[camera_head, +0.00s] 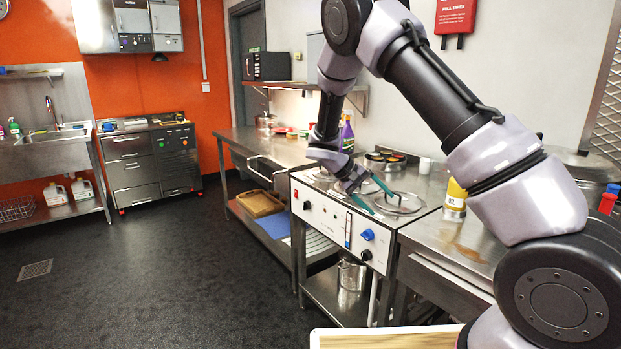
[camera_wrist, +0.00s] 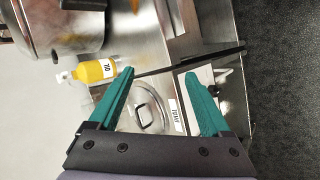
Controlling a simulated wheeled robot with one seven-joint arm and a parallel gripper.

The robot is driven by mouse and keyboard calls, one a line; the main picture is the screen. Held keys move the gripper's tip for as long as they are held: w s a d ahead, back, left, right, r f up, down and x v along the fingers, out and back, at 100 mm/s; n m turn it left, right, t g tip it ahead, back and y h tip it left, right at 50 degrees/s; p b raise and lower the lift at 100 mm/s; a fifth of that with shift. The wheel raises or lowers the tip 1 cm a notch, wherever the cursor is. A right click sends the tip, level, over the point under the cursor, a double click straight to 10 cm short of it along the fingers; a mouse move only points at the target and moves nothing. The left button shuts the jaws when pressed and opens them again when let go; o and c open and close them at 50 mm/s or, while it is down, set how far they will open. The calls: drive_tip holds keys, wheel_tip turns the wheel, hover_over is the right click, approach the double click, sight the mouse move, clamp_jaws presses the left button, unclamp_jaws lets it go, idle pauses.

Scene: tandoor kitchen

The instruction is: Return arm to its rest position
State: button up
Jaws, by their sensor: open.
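My gripper (camera_head: 372,196) is open, with its two green fingers spread apart above the front of the steel cooking unit (camera_head: 325,218). In the wrist view my gripper (camera_wrist: 160,95) has nothing between its fingertips. A round metal lid with a handle (camera_wrist: 148,108) shows below and between the fingers, and it also shows in the head view (camera_head: 402,203) on the unit's top. My arm reaches up from the lower right, over the counter, and bends down to the unit.
A yellow bottle (camera_head: 455,198) stands right of the unit, near a large pot (camera_head: 580,165). A shelf (camera_head: 310,87) is on the wall. The floor at left is clear.

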drive_tip(key=s+d+r+m+y, duration=0.1)
drive_tip(key=s+d+r+y, duration=0.15)
drive_tip(key=r, duration=0.35)
drive_tip(key=s+d+r+m+y, duration=0.1)
drive_tip(key=s+r+y, duration=0.1)
drive_tip(key=s+r, duration=0.3)
drive_tip(key=s+d+r+m+t+y, duration=0.1)
drive_tip(key=s+r+m+t+y, duration=0.2)
drive_tip(key=s+r, duration=1.5)
drive_tip(key=s+t+y, duration=0.2)
drive_tip(key=t+y, duration=0.1)
drive_tip(key=shift+s+d+t+y, duration=0.3)
drive_tip(key=shift+s+y, duration=0.05)
drive_tip(key=shift+s, duration=0.05)
